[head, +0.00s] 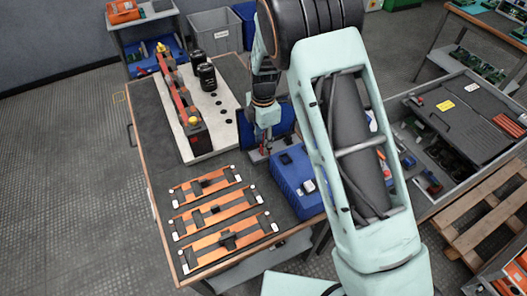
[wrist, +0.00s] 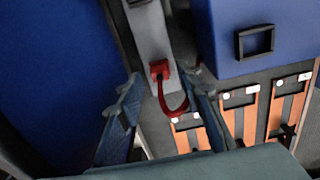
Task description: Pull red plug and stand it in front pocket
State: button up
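The red plug (wrist: 159,69) sits on the end of a grey strip in the wrist view, with a red cable loop (wrist: 177,105) hanging from it. My gripper (wrist: 164,92) is open. Its two fingers are spread to the left and right of the plug and cable, and no contact with the plug shows. In the head view my gripper (head: 263,146) is low over the bench's right side, beside a blue box (head: 290,177). The box also shows in the wrist view (wrist: 228,18), with a black square frame (wrist: 256,42) on it. I cannot tell whether this frame is the front pocket.
Several orange bar assemblies (head: 215,212) lie on the bench front. A pale panel with red bars (head: 182,98) and black cylinders (head: 207,77) is at the back left. A grey toolbox (head: 470,110) is at right.

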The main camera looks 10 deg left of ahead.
jog(key=shift+f+b, duration=0.3)
jog(key=shift+f, duration=0.45)
dwell(0.8)
jog(key=shift+c, duration=0.2)
grip_shut()
jog(key=shift+r, duration=0.2)
jog(key=shift+r+p, duration=1.55)
jog(key=shift+r, duration=1.3)
